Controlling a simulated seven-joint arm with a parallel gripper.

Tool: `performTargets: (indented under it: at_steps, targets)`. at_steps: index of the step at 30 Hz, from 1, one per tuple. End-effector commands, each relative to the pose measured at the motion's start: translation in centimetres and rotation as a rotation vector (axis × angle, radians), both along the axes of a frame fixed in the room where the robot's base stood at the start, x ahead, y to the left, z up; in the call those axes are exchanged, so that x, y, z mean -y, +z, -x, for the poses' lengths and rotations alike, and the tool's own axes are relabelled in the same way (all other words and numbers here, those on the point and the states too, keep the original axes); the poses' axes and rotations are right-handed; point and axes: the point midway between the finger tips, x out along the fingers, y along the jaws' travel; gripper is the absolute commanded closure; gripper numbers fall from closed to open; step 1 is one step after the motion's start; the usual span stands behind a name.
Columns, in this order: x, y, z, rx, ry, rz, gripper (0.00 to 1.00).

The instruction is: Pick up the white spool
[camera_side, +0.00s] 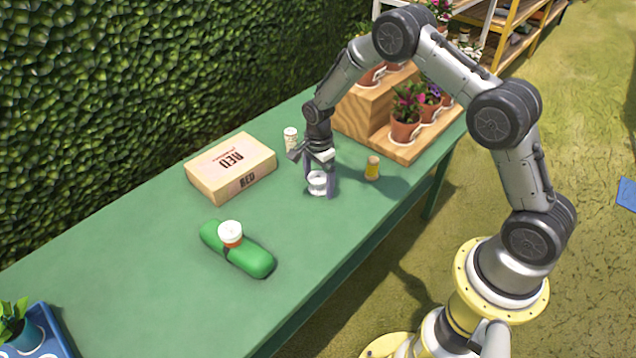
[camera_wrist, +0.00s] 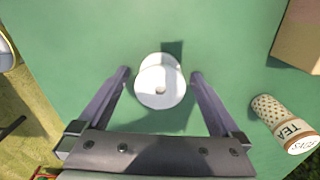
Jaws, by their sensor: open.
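The white spool (camera_side: 317,183) stands upright on the green table. In the wrist view the white spool (camera_wrist: 160,82) shows its round top with a small hole in the centre. My gripper (camera_side: 318,190) points down over it, and the two fingers reach down on either side of it. In the wrist view my gripper (camera_wrist: 160,76) is open, with a finger left and right of the spool and a gap on each side. Nothing is held.
A tea tin (camera_side: 290,139) and a cardboard box (camera_side: 231,167) stand left of my gripper. A yellow item (camera_side: 372,168) stands close on the right. A green case (camera_side: 237,250) with a white-lidded item (camera_side: 230,233) lies in front. A wooden stepped stand (camera_side: 384,140) holds potted flowers behind.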

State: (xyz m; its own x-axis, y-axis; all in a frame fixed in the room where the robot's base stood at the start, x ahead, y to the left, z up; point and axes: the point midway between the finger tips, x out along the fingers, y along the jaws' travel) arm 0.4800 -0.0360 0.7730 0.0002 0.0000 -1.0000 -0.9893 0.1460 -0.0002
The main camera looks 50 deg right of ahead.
Motion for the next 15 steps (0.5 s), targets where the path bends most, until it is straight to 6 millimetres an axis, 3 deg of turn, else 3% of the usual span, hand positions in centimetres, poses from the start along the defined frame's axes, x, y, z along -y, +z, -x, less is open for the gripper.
performTargets:
  at_steps: [2, 15]
  targets:
    - [0.00, 0.03, -0.01, 0.000, 0.000, 0.000, 0.00]
    - [-0.01, 0.07, -0.01, 0.000, 0.000, 0.000, 0.77]
